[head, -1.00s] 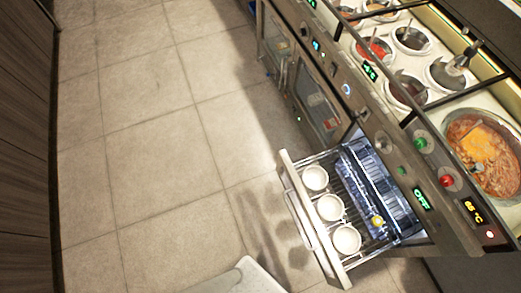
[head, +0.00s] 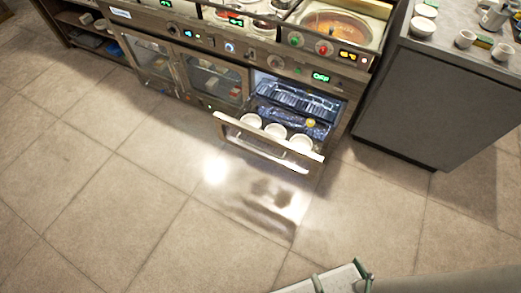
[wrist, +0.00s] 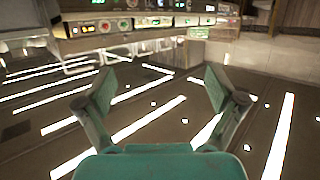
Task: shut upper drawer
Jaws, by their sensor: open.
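The drawer (head: 232,122) is pulled out from the counter front in the head view, below the green display. Three white bowls (head: 275,130) stand in a row behind its front panel, with a small yellow thing (head: 311,122) and a dark rack behind them. No second drawer can be made out. My gripper (wrist: 158,88) shows in the wrist view with its two green fingers wide apart and nothing between them. It points toward the counter front, apart from it across open floor. The drawer cannot be made out clearly in the wrist view.
The counter (head: 228,48) has glass doors left of the drawer and sauce wells on top. A grey cabinet (head: 430,100) with cups and bowls stands to the right, past a gap. The tiled floor (head: 140,200) before the drawer is clear.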

